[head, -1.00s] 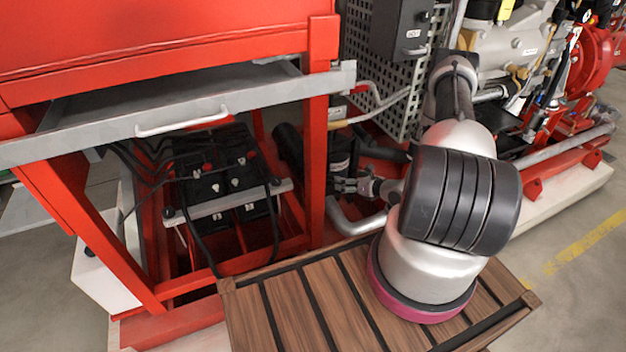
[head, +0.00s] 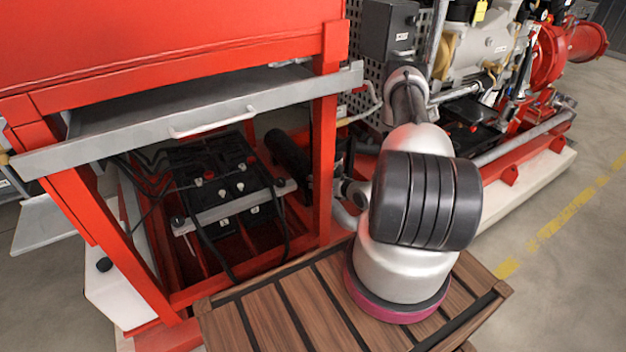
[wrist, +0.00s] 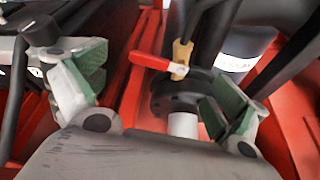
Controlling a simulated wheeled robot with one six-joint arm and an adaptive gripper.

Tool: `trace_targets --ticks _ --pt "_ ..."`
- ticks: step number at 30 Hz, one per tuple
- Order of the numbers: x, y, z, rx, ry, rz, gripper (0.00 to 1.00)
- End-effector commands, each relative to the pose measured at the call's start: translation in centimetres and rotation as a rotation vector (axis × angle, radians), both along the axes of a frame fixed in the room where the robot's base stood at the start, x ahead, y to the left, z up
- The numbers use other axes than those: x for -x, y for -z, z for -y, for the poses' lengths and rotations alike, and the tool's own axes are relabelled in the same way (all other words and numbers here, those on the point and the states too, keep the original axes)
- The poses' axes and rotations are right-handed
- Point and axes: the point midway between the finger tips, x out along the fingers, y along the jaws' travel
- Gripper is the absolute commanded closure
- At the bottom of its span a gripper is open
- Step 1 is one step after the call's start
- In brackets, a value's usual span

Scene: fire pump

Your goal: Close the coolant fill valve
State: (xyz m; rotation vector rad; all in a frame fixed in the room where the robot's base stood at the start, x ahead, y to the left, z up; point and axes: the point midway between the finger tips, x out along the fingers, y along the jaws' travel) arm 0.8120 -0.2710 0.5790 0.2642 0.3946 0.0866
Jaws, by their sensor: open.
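The coolant fill valve shows in the wrist view as a small red lever handle (wrist: 150,61) on a brass body (wrist: 182,56). The lever points left, across the direction of the dark pipe behind it. My gripper (wrist: 160,76) is open, with its green-padded fingers spread to the left and right of the valve. The valve lies ahead between the fingers, and I see no contact with the lever. In the head view my arm and the red frame hide the valve, and the gripper cannot be made out clearly.
A black pipe flange (wrist: 180,92) sits just below the valve. Red frame rails flank it. In the head view a red frame post (head: 326,150), a grey tray (head: 215,110) and batteries (head: 222,180) stand left of my arm. Open floor (head: 590,270) lies right.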

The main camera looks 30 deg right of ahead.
Motion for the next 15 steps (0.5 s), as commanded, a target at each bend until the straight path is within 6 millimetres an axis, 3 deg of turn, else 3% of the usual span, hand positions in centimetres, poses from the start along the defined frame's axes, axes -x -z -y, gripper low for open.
trace_targets --ticks 6,15 --pt "-3.5 1.4 -0.6 0.002 -0.003 0.001 0.03" --pt "-5.2 2.1 -0.9 0.000 -0.001 -0.001 0.03"
